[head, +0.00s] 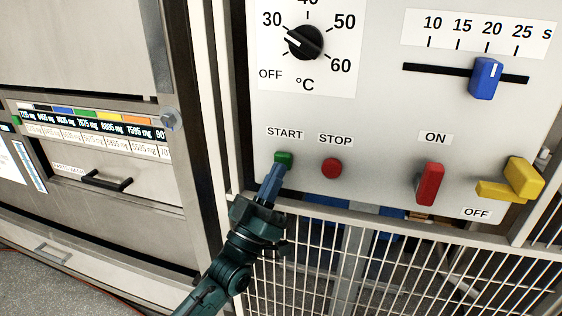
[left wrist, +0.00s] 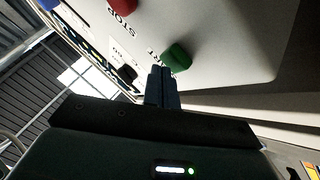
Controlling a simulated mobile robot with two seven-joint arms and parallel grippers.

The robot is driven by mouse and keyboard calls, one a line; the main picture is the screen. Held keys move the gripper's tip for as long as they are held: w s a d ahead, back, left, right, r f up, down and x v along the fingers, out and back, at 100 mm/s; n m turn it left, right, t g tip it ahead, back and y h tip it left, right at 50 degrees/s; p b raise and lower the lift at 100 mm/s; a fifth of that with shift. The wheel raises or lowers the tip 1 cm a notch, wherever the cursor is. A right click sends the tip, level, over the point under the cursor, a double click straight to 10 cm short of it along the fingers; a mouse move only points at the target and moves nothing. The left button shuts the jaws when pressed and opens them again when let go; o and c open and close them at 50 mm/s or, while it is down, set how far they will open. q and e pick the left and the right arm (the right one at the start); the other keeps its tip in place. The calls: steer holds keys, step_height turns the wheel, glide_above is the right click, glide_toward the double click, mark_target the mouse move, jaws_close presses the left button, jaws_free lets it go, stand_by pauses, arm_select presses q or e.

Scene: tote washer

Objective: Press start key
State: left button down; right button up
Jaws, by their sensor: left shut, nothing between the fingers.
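The green start key (head: 284,158) sits under the START label on the pale control panel (head: 384,120). My left gripper (head: 271,180) is shut and empty, its fingertips just below the start key and overlapping its lower edge in the head view. In the left wrist view the green key (left wrist: 177,57) is just beyond and to the right of the closed fingertips (left wrist: 161,72). I cannot tell whether they touch it or whether the key is pushed in. My right gripper is not in view.
The red stop key (head: 332,168) is close to the right of the start key. A red ON/OFF switch (head: 430,184), a yellow handle (head: 515,182), a blue slider (head: 486,78) and a black dial (head: 304,42) are on the panel. A wire mesh (head: 400,270) lies below.

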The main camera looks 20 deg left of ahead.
arm_select(q)
steer(key=shift+s, duration=0.2)
steer(key=s+p, duration=0.2)
steer(key=s, duration=0.4)
steer(key=shift+a, duration=0.1)
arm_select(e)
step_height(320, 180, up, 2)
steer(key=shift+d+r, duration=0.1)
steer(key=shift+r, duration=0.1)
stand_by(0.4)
arm_select(q)
steer(key=s+d+f+m+g+y, duration=0.1)
steer(key=s+f+g, duration=0.25)
steer(key=f, duration=0.45)
steer(key=s+d+f+m+g+y, duration=0.1)
steer(key=s+f+g+y, duration=0.1)
steer(key=f+g, duration=0.5)
steer(key=s+a+f+m+g+y+p, duration=0.1)
steer(key=s+a+f+g+y, duration=0.1)
steer(key=s+f, duration=0.7)
step_height(320, 180, down, 5)
steer(key=shift+s+r+g+y, duration=0.2)
steer(key=shift+s+g+y, duration=0.2)
steer(key=shift+g, duration=0.45)
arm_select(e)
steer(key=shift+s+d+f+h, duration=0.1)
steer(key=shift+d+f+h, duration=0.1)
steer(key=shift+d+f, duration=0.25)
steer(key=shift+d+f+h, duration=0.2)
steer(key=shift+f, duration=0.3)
